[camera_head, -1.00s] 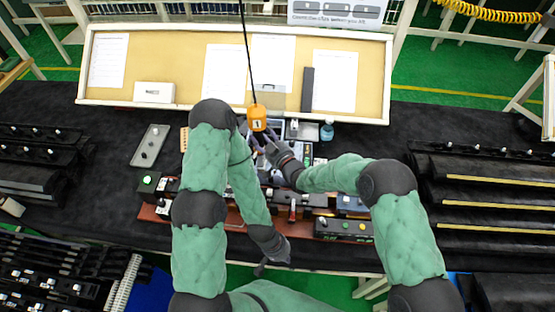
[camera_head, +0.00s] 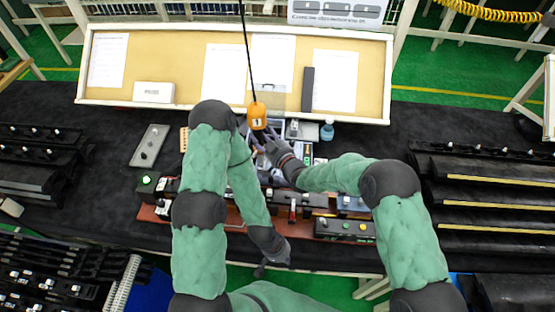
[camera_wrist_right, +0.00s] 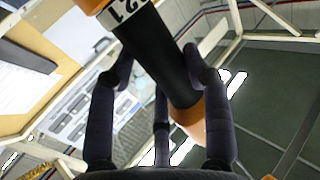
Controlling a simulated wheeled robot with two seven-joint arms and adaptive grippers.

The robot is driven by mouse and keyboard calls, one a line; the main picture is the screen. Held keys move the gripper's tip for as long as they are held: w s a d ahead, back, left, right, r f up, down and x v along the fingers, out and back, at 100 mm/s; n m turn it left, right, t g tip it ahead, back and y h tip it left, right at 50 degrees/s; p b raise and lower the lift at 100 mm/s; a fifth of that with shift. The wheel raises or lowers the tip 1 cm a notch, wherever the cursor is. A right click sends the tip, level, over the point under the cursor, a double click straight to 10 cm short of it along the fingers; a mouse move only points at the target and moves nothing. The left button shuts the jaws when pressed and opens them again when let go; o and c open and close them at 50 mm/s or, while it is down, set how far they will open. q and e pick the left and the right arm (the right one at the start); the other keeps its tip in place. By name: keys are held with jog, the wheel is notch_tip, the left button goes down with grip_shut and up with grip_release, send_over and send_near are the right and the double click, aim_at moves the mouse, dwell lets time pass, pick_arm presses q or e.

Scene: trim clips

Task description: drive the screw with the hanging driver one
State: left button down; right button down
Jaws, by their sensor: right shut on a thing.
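The hanging driver (camera_head: 257,116), orange and marked 1, hangs on a black cable above the middle of the table. My right gripper (camera_head: 264,138) is shut on it, just below its orange top. In the right wrist view the fingers (camera_wrist_right: 160,80) of that gripper are around the driver's black body (camera_wrist_right: 160,55), with orange at both ends. My left gripper (camera_head: 266,266) is low, near the table's front edge, apart from the driver; whether it is open or shut is unclear. I cannot make out the screw; the arms and right hand cover part of the work area.
A red-brown base with black fixtures (camera_head: 300,198) runs along the table front. A grey tray (camera_head: 150,146) lies to its left, and a small blue bottle (camera_head: 327,131) stands behind. A board with papers (camera_head: 230,75) closes the back. Black racks (camera_head: 490,190) fill the right.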

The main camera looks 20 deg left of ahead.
aim_at(265, 129)
jog(key=shift+r, duration=2.6)
